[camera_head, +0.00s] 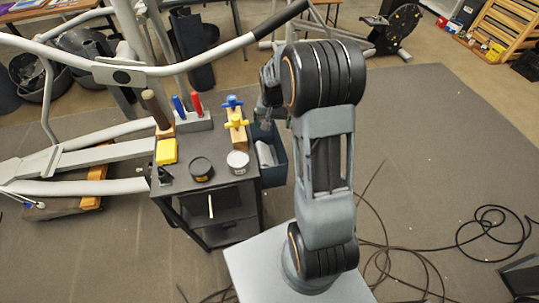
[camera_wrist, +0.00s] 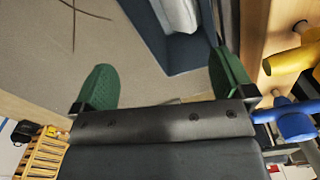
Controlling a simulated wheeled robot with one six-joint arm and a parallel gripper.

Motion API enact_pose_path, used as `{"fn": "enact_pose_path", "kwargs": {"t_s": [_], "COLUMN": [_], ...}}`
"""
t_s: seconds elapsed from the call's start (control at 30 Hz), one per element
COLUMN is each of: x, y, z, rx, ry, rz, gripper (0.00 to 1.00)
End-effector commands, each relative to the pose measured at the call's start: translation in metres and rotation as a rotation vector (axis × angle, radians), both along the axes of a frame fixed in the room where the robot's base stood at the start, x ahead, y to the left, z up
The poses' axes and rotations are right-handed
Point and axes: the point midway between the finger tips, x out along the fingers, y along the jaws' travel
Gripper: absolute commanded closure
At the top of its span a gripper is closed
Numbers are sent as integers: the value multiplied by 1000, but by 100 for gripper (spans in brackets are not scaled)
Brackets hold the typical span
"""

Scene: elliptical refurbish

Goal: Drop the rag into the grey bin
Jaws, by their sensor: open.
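The grey bin (camera_head: 273,176) is a dark blue-grey open box at the right side of the tool cart. It also shows at the top of the wrist view (camera_wrist: 193,48). A pale, whitish thing that looks like the rag (camera_head: 264,153) lies inside the bin; part of it shows in the wrist view (camera_wrist: 180,14). My gripper (camera_head: 266,125) is above the bin, beside the cart's right edge. In the wrist view my gripper (camera_wrist: 164,80) has its green-padded fingers wide apart, with nothing between them. The bin's floor is mostly hidden.
The dark cart top (camera_head: 217,180) holds a yellow-and-blue-handled valve block (camera_head: 236,125), screwdrivers (camera_head: 188,105), a yellow block (camera_head: 166,151), a black tin (camera_head: 201,169) and a pale tin (camera_head: 238,162). Exercise-machine bars (camera_head: 190,68) cross above. Cables (camera_head: 400,255) lie on the floor at right.

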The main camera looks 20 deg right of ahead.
Motion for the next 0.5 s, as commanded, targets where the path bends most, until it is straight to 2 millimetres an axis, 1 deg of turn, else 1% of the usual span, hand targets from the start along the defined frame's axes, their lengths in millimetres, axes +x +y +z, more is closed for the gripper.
{"fn": "enact_pose_path", "kwargs": {"t_s": [0.03,0.2,0.4,0.5], "x": [1,1,0,0], "y": [0,0,0,0], "z": [12,45,73,81], "rx": [-2,-1,0,0], "ry": [-6,-4,-2,-1], "rz": [0,0,0,0], "gripper": [0,0,0,0]}}
